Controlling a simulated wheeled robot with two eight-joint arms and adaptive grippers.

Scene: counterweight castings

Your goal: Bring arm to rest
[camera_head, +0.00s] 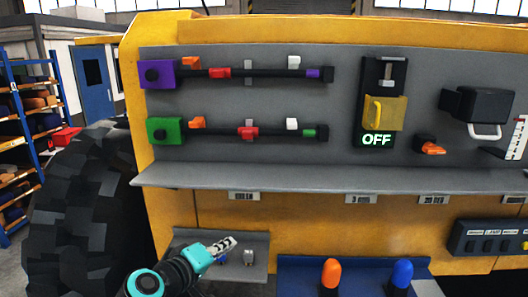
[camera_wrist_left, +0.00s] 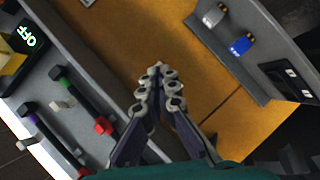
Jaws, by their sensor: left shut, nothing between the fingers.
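My left gripper (camera_head: 226,246) is in the lower left of the head view, at the end of my black and teal arm. It is in front of the yellow machine panel (camera_head: 340,225), below the long grey shelf (camera_head: 330,178). In the left wrist view its fingers (camera_wrist_left: 158,82) come together at the tips, shut and empty, with the yellow panel behind them. My right gripper is in neither view.
A small grey shelf (camera_head: 262,240) with small plugs is right by the left gripper. Above are a purple block (camera_head: 157,74) and a green block (camera_head: 165,131) with black bars, and an OFF sign (camera_head: 376,140). A large tyre (camera_head: 85,215) stands left. A blue tray (camera_head: 365,285) is lower right.

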